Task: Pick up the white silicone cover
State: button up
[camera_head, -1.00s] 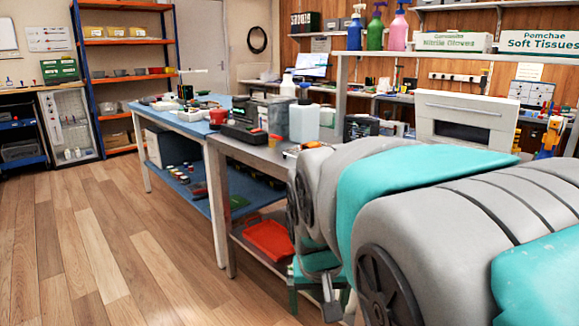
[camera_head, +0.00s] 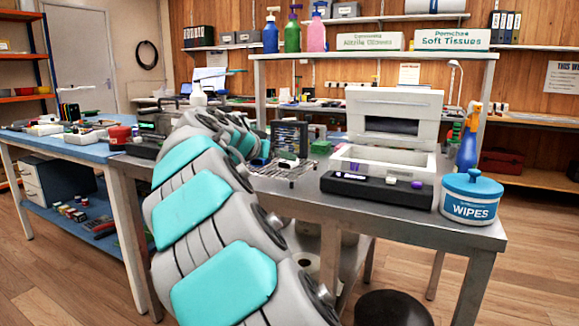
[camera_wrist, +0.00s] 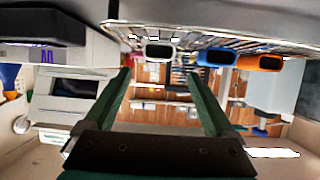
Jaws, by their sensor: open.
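The white cover (camera_wrist: 160,50) shows in the wrist view as a pale, rounded case with a dark opening, on a wire rack (camera_wrist: 130,33). It lies just past my fingertips, centred between them, with a gap. A blue cover (camera_wrist: 215,57) and an orange cover (camera_wrist: 260,62) sit to its right. My gripper (camera_wrist: 158,74) is open and empty, its two green fingers wide apart. In the head view the wire rack (camera_head: 284,174) stands on the metal bench, with a small white item on it; my arm hides most of my gripper there.
Right of the rack are a long black device (camera_head: 378,190) and a white open-lidded machine (camera_head: 390,120). A blue-lidded wipes tub (camera_head: 468,198) stands at the bench's right end. A dark panel (camera_head: 289,138) stands behind the rack. A dark stool (camera_head: 392,308) is below.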

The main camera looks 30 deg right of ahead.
aim_at(289, 163)
jog(key=p+x, duration=0.1)
jog(key=x, duration=0.5)
jog(key=shift+d+f, duration=0.2)
jog(key=shift+d, duration=0.05)
jog(key=shift+c, duration=0.3)
jog(key=c, duration=1.4)
